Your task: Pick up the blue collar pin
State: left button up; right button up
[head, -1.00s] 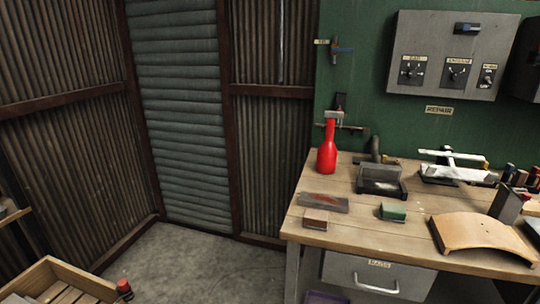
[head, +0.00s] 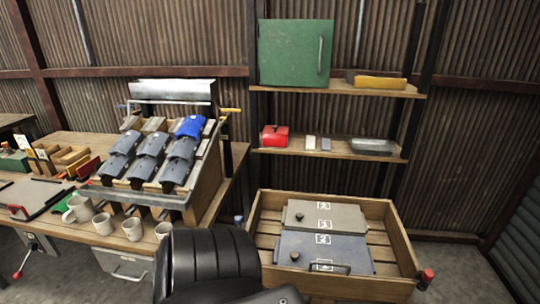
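A small pale-blue capped piece (head: 238,220) shows at the left side of the wooden crate (head: 403,243), partly behind a black ribbed form. It may be the blue collar pin, but it is too small to tell. A similar red-capped piece (head: 426,275) stands at the crate's front right corner. Neither of my grippers is in view.
Two panels, one beige (head: 325,216) and one blue-grey (head: 322,254), lie in the crate. A bench at left holds a slanted rack of grey and blue pieces (head: 190,127) and several mugs (head: 132,229). Shelves (head: 330,151) hang behind. The black ribbed form (head: 215,258) blocks the lower middle.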

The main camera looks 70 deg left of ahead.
aim_at(238, 220)
jog(key=u, duration=2.5)
